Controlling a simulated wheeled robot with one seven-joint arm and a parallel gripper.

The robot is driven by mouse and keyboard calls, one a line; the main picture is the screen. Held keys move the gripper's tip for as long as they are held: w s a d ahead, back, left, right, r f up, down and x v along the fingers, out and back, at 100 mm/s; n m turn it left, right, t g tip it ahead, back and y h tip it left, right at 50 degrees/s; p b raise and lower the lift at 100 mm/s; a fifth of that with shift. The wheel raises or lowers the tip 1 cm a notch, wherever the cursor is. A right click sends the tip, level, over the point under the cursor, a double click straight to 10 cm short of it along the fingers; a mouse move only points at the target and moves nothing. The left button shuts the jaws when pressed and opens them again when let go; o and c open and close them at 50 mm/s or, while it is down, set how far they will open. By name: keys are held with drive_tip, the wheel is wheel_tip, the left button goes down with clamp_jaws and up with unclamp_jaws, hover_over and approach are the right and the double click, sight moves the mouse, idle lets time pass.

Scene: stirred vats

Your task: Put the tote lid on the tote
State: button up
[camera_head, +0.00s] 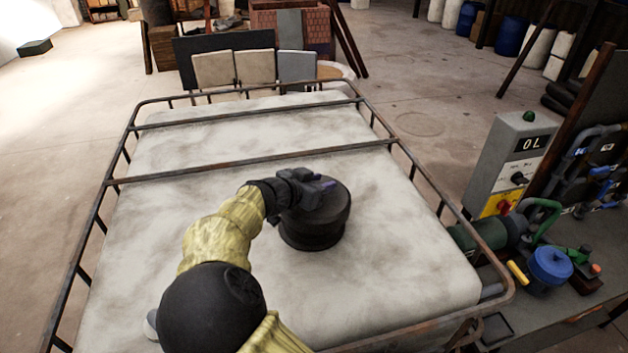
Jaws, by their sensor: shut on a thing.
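The tote (240,270) is a large, dirty white block inside a rusty metal cage frame. The tote lid (335,212) is a round black cap over the dark round neck (308,238) on the tote's top. It looks slightly offset to the right of the neck; I cannot tell whether it is seated or held just above. My gripper (322,187) is shut on the top of the lid, reaching in from the lower left. The fingers and my arm hide the lid's left part.
Cage bars (250,160) cross the tote's top behind the lid. At right stand a grey control box (512,160) and a bench with a green pump and a blue-capped part (550,264). Panels (255,68) lean behind the tote. Floor left of the tote is clear.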

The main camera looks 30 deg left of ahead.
drive_tip(key=f, duration=0.2)
drive_tip(key=shift+s+a+f, duration=0.35)
drive_tip(key=shift+s, duration=0.05)
drive_tip(key=shift+w+f+b, duration=0.1)
drive_tip(key=shift+f+b, duration=0.25)
drive_tip(key=shift+f, duration=0.7)
drive_tip(key=shift+w, duration=0.2)
drive_tip(key=shift+s+a, duration=0.1)
drive_tip(key=shift+s, duration=0.1)
drive_tip(key=shift+d+f+b, duration=0.1)
drive_tip(key=shift+d+b, duration=0.1)
drive_tip(key=shift+b, duration=0.1)
drive_tip(key=shift+b, duration=0.3)
drive_tip(key=shift+a+b, duration=0.1)
drive_tip(key=shift+b, duration=0.8)
